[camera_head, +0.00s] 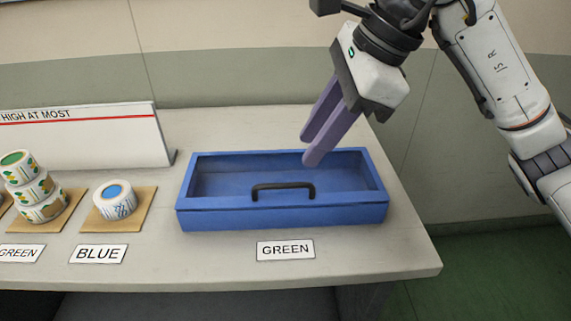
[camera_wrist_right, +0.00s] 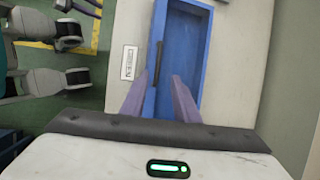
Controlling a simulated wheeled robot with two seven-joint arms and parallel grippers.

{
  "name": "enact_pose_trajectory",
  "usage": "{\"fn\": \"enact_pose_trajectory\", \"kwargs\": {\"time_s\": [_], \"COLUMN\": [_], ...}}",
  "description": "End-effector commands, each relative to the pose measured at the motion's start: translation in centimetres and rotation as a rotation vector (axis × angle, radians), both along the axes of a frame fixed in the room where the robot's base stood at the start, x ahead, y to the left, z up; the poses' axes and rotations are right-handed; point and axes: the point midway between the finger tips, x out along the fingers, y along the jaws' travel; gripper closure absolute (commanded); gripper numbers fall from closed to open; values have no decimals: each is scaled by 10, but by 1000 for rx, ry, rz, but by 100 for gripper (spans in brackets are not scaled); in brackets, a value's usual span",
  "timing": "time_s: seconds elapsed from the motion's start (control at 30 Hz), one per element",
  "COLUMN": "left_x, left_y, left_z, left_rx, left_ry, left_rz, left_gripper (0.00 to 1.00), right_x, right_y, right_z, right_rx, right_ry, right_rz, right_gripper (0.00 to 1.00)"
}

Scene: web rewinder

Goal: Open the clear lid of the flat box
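The flat blue box (camera_head: 282,215) sits on the grey table, its clear lid (camera_head: 225,175) looking shut, with the blue inside showing through. A black bar handle (camera_head: 283,188) is near the lid's front edge. My right gripper (camera_head: 309,150) is open and empty above the box, behind and slightly right of the handle, its purple fingers pointing down. In the right wrist view, the open fingers (camera_wrist_right: 159,75) are apart over the box (camera_wrist_right: 183,50), and the handle (camera_wrist_right: 158,62) shows between and beyond the tips. My left gripper is not seen.
A GREEN label (camera_head: 286,250) lies in front of the box. To the left, a roll (camera_head: 115,203) stands on a wooden pad by a BLUE label (camera_head: 98,254), beside a stack of rolls (camera_head: 38,192). A white upright board (camera_head: 85,140) stands behind. Table right of the box is clear.

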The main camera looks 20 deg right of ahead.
Motion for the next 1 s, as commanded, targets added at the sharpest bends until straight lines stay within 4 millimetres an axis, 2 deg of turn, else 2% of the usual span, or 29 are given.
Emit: {"fn": "enact_pose_trajectory", "kwargs": {"time_s": [0.17, 0.4, 0.6, 0.87, 1.0], "left_x": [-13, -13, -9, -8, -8], "left_y": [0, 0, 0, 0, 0], "left_z": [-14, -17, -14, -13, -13], "left_rx": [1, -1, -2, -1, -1], "left_ry": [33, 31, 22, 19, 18], "left_rz": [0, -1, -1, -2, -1], "left_gripper": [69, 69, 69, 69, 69], "right_x": [8, 19, 24, 24, 24], "right_y": [12, 24, 28, 29, 29], "right_z": [-34, -68, -79, -80, -80], "right_rx": [0, 3, 3, 3, 3], "right_ry": [5, 4, 1, 0, 0], "right_rz": [5, 5, 4, 3, 3], "right_gripper": [72, 72, 72, 72, 94]}}
